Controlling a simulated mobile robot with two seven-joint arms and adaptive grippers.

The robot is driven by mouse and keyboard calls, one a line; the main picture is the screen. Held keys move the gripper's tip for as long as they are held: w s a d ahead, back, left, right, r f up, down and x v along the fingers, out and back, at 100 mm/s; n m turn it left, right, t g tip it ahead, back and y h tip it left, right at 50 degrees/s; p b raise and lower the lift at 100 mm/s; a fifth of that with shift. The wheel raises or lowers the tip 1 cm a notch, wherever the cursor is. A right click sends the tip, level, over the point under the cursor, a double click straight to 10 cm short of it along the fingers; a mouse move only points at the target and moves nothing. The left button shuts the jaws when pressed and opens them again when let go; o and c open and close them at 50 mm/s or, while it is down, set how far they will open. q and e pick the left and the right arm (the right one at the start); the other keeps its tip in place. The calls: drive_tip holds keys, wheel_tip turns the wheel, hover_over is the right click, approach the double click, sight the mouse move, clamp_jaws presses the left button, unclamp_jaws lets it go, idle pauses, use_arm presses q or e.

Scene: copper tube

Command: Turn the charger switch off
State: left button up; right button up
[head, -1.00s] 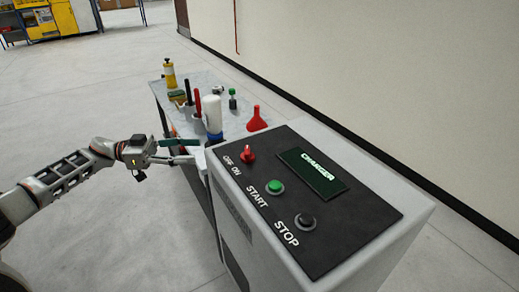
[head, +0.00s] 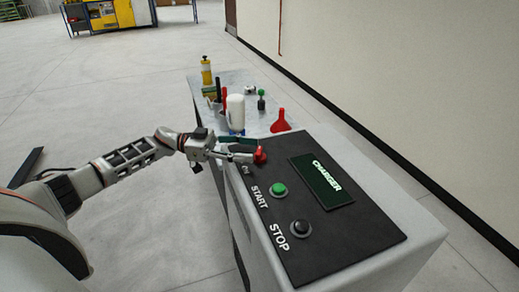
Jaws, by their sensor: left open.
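The charger (head: 390,240) is a light grey cabinet with a black sloped top panel. Its red switch knob (head: 260,156) is at the far left corner of the panel. My left gripper (head: 250,152) is open at the knob, with its fingers reaching in from the left. One finger lies very near the knob; I cannot tell whether it touches. My right gripper is not in view.
The panel also has a green START button (head: 279,189), a black STOP button (head: 300,227) and a dark CHARGER display (head: 322,181). Behind the charger, a table (head: 233,79) holds a white bottle (head: 236,112), a red funnel (head: 281,121) and a yellow bottle (head: 206,71). A wall runs along the right.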

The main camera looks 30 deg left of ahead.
sight(259, 150)
use_arm(q)
drive_tip(key=x, duration=0.2)
drive_tip(key=shift+w+d+r, duration=0.1)
drive_tip(key=shift+d, duration=0.15)
drive_tip(key=shift+w+d, duration=0.2)
drive_tip(key=shift+d, duration=0.4)
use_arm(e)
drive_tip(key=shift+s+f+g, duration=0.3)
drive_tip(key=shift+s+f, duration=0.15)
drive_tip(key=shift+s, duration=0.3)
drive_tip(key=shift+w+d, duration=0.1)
use_arm(q)
drive_tip(key=c, duration=1.1)
drive_tip(key=shift+c, duration=0.3)
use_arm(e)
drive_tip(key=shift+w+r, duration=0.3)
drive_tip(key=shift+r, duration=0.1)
